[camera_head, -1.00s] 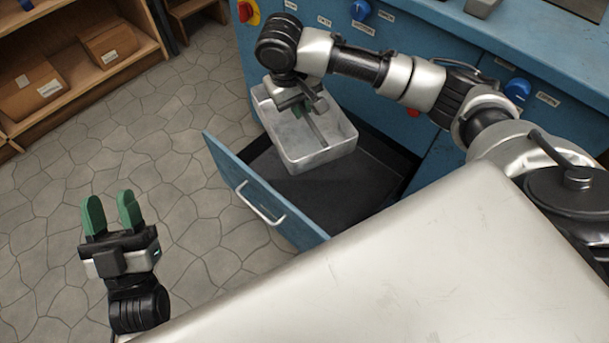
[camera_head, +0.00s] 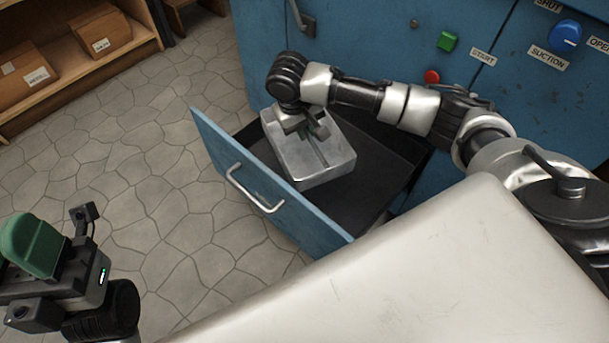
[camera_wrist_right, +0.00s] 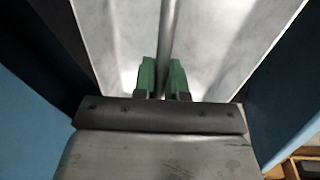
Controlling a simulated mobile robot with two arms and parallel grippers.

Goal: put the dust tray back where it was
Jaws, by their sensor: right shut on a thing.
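The dust tray (camera_head: 340,167) is a light grey metal box with a bar (camera_wrist_right: 166,40) running across it. It is at the open drawer (camera_head: 377,198), within the drawer's outline and close behind its blue front. I cannot tell whether it rests on the dark drawer floor. My right gripper (camera_head: 316,132) reaches down into the tray and is shut on its bar, with a green finger on each side in the right wrist view (camera_wrist_right: 163,76). My left gripper (camera_head: 34,245) is empty at the lower left; its fingers overlap, so its opening is unclear.
The drawer front (camera_head: 262,185) has a metal handle (camera_head: 252,190) and sticks out from the blue machine (camera_head: 365,45), which carries buttons and a knob. A shelf with cardboard boxes (camera_head: 100,35) stands at the upper left. The stone floor between is clear. A pale surface (camera_head: 400,270) fills the lower right.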

